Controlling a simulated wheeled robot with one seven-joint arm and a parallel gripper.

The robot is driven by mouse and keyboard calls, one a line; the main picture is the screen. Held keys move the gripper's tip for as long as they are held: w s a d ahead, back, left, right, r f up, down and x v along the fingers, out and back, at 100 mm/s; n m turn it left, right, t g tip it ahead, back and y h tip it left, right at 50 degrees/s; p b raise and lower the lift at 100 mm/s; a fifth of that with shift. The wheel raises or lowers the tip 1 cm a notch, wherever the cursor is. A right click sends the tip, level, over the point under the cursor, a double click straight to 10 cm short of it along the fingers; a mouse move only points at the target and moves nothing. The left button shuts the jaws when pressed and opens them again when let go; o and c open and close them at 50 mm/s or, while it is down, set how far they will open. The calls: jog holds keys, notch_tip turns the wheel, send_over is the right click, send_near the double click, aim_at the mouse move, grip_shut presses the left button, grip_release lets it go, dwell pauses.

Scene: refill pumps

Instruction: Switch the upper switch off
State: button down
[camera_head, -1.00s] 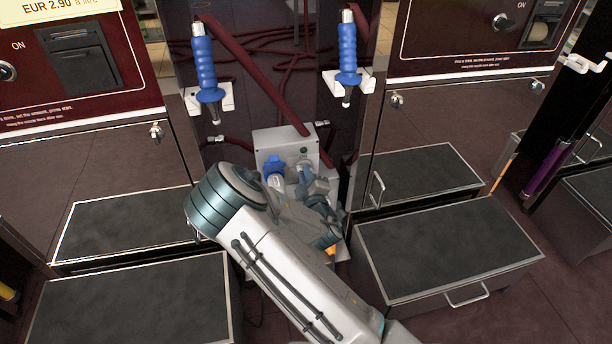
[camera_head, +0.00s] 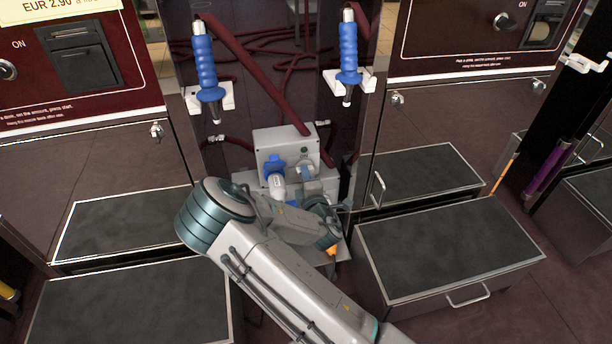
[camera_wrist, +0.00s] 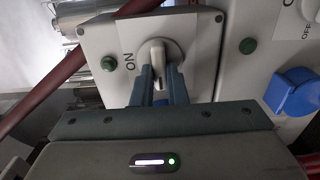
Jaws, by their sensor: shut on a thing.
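The upper switch (camera_wrist: 158,54) is a pale handle on a round base on a grey box (camera_wrist: 205,50) in the wrist view. The word ON is printed to the left of the handle, beside a green lamp (camera_wrist: 108,63). My gripper (camera_wrist: 161,84) is shut on the handle, one finger on each side of it. The handle lies along the vertical of the wrist picture. In the head view the grey box (camera_head: 267,144) stands at the centre, and my wrist partly hides the area below it.
A second grey box with another green lamp (camera_wrist: 248,46), a blue plug (camera_wrist: 294,92) and the word OFF is close on the right in the wrist view. A blue plug (camera_head: 274,163) sits beside the upper switch in the head view. Dark red hoses (camera_head: 262,75) run above.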

dwell(0.3)
jog(key=c, duration=1.4)
grip_release()
jog(key=shift+c, duration=0.2)
jog(key=shift+s, duration=0.1)
jog(key=p+v, duration=0.3)
jog(key=v, duration=1)
jog(key=shift+s, duration=0.35)
jog(key=shift+d, duration=0.1)
jog(key=d+r+m+g+h+p, duration=0.3)
jog(key=d+r+m+g+p, duration=0.1)
jog(key=r+m+p, duration=0.5)
jog(key=d+r+m+g+h+p, duration=0.25)
jog(key=r+m+g+p, duration=0.35)
jog(key=r, duration=0.5)
jog(key=s+d+r+m+g+p, duration=0.1)
jog(key=s+r+p, duration=0.4)
jog(key=r, duration=0.6)
jog(key=s+d+r+m+g+p, duration=0.2)
jog(key=s+d+r+m+p, duration=0.1)
jog(key=s+r, duration=0.5)
jog(key=s+d+r+m+g+p, duration=0.1)
jog(key=s+d+r+p, duration=0.3)
jog(key=r, duration=1)
jog(key=s+m+p, duration=0.1)
jog(key=s+p, duration=0.1)
jog(key=p, duration=0.1)
jog(key=shift+s+d+r+g+p, duration=0.15)
jog(key=shift+s+g+p, duration=0.15)
jog(key=shift+s+p, duration=0.05)
